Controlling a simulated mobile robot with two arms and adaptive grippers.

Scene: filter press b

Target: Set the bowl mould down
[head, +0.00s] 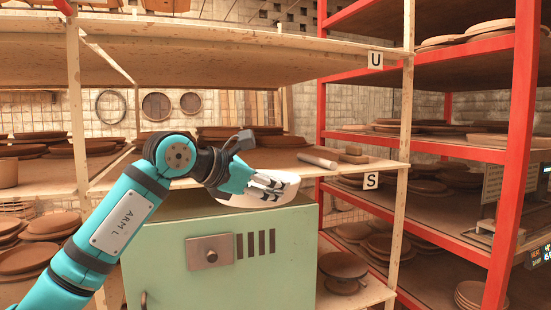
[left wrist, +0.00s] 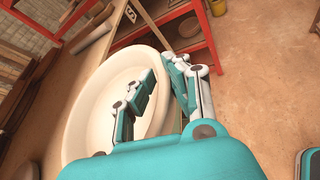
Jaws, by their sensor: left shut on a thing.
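The bowl mould (head: 290,185) is a white, wide, shallow round dish. In the head view it is tilted and partly hidden behind my left gripper (head: 272,187), in front of the shelf edge and by the top of the green cabinet (head: 215,255). I cannot tell whether it touches the cabinet. In the left wrist view the hollow of the bowl mould (left wrist: 92,112) faces the camera. My left gripper (left wrist: 160,75) is shut on its rim, one finger inside and one outside. My right gripper is not in view.
The wooden shelf (head: 345,165) marked S holds a pale roller (head: 317,160) and stacks of brown discs. A shelf marked U (head: 375,59) hangs above. A red rack (head: 520,120) with more discs stands at the right. Bare floor (left wrist: 255,60) shows beyond the mould.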

